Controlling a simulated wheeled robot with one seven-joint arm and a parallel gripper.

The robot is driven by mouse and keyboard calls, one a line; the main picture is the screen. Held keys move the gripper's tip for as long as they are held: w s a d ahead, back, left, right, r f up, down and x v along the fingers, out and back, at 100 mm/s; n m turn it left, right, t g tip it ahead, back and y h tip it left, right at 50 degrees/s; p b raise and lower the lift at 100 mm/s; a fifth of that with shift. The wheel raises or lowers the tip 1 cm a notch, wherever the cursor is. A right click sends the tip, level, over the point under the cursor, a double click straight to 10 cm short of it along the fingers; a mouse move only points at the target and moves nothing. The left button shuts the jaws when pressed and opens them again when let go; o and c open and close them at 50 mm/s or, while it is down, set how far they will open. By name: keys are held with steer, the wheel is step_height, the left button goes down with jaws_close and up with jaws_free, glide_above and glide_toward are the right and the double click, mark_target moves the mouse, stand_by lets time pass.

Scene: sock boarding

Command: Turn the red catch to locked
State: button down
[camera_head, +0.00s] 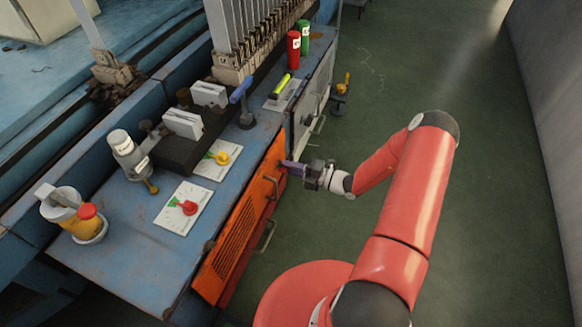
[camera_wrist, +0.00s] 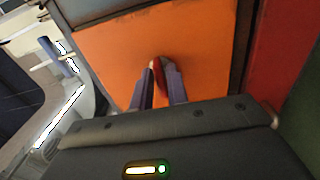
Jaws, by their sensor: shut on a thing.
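My gripper (camera_head: 292,168) reaches the top right corner of the orange door (camera_head: 236,240) on the bench front. In the wrist view, its two fingers (camera_wrist: 158,88) are shut on the red catch (camera_wrist: 160,75), a small dark red piece that stands against the orange panel (camera_wrist: 150,42). The catch lies lengthwise between the fingers, and they hide part of it. In the head view my gripper hides the catch. I see no locked or unlocked mark beside it.
A red knob (camera_head: 187,207) and a yellow knob (camera_head: 220,158) sit on white plates on the blue bench. A door handle (camera_head: 266,235) juts out below my gripper. A red can (camera_head: 293,48) and a green can (camera_head: 303,36) stand farther back.

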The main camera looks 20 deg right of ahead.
steer(key=c, duration=1.5)
jaws_free()
steer(key=shift+d, duration=0.1)
steer(key=v, duration=0.7)
steer(key=shift+s+d, duration=0.25)
